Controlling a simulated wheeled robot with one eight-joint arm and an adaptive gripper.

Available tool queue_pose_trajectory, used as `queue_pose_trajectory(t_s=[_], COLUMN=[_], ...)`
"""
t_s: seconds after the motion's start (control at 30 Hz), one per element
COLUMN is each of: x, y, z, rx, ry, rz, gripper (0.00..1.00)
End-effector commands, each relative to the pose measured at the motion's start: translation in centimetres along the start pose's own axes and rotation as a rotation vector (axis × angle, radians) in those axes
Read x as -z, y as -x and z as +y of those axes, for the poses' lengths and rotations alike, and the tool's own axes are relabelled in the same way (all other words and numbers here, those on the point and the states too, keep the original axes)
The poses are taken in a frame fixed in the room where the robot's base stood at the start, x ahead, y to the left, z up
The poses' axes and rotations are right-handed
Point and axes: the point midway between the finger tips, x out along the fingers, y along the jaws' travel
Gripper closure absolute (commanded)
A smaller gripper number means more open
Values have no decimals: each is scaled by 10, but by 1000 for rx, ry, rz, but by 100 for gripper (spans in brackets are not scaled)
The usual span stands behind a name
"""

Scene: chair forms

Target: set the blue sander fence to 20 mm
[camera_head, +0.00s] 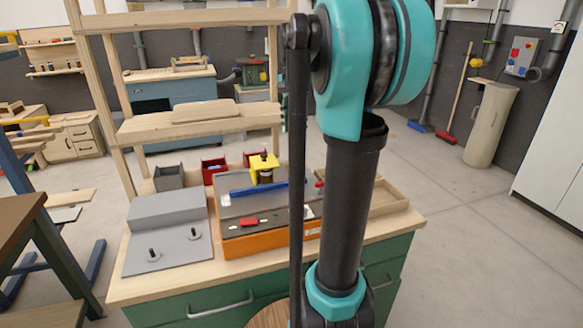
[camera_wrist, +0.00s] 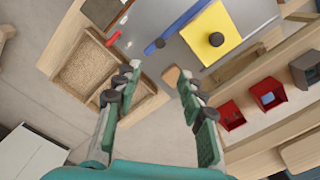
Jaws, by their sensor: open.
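The blue fence (camera_head: 258,188) is a long bar lying across the grey top of the orange-sided sander (camera_head: 265,243) on the workbench. Its bar also shows in the wrist view (camera_wrist: 184,26), partly cut off by the top edge. A yellow block with a black knob (camera_head: 262,168) stands behind the fence; it also shows in the wrist view (camera_wrist: 210,34). A small red piece (camera_head: 249,222) lies in front of the fence. My gripper (camera_wrist: 160,82) is open and empty, with the fence beyond its fingertips. Any scale marks are too small to read.
A grey plate with two dark pegs (camera_head: 165,258) sits left of the sander. Red bins (camera_head: 214,170) and a grey bin (camera_head: 168,178) stand behind. A wooden tray (camera_head: 388,198) is at the right. Wooden shelves (camera_head: 200,125) rise behind the bench. My arm hides part of the sander's right side.

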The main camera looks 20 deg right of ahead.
Motion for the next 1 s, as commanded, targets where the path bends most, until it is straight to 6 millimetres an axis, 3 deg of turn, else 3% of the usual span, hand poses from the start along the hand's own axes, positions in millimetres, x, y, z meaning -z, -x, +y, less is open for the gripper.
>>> queue_pose_trajectory(t_s=[0.6,0.8,1.0], x=[0,0,0], y=[-120,-146,-156], z=[-1,-1,0], rx=[1,1,1], ry=[3,3,3], rz=[1,1,1], gripper=[60,60,60])
